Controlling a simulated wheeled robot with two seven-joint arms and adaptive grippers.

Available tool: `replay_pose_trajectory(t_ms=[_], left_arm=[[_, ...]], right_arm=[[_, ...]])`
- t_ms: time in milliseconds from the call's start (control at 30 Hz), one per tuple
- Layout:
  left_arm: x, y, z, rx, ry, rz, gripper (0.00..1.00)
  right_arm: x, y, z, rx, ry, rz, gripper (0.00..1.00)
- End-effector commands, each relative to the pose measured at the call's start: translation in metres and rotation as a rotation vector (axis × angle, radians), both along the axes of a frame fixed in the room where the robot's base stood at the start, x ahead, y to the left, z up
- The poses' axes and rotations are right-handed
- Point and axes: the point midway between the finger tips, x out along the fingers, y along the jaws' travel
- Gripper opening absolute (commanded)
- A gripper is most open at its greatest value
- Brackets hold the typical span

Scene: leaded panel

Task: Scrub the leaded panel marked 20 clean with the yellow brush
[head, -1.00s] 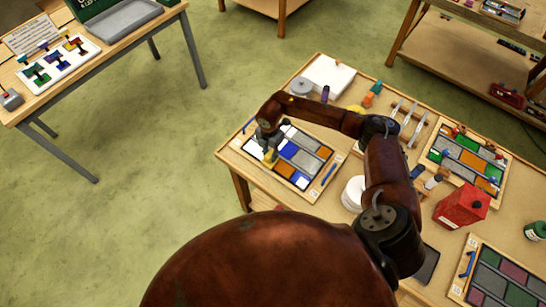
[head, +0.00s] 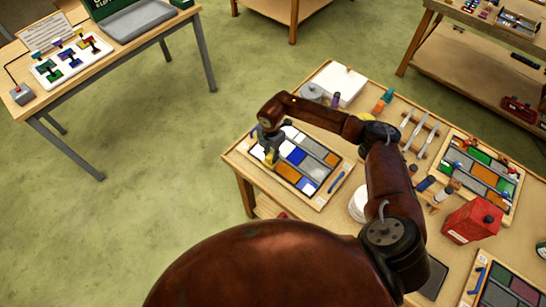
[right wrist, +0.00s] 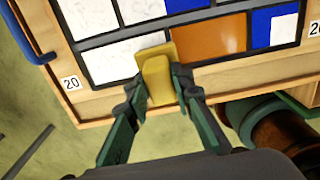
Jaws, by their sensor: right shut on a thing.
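The leaded panel marked 20 (head: 309,165) lies in a wooden frame at the table's left end, with white, blue, orange and grey panes between dark leads. In the right wrist view the panel (right wrist: 210,38) shows white, orange and blue panes, with a "20" label on the frame. My right gripper (head: 270,148) is shut on the yellow brush (right wrist: 157,72), at the panel's left edge. The brush overlaps the edge lead and the frame in the right wrist view; I cannot tell whether it touches the glass. My left gripper is not in view.
Another table (head: 105,58) stands at the left, with open green floor between.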

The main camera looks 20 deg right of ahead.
Motion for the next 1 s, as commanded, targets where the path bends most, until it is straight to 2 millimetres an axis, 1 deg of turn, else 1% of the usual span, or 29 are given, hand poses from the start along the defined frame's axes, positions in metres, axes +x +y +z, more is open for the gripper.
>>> replay_pose_trajectory(t_ms=[267, 633, 1000], left_arm=[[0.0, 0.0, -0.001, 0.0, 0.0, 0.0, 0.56], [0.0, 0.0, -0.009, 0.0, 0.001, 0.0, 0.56], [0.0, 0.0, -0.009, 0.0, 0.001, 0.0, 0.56]], right_arm=[[0.001, -0.004, -0.001, -0.001, 0.0, -0.001, 0.02], [0.013, -0.027, -0.002, -0.003, 0.001, -0.002, 0.02], [0.014, -0.03, -0.001, -0.003, 0.001, -0.001, 0.02]])
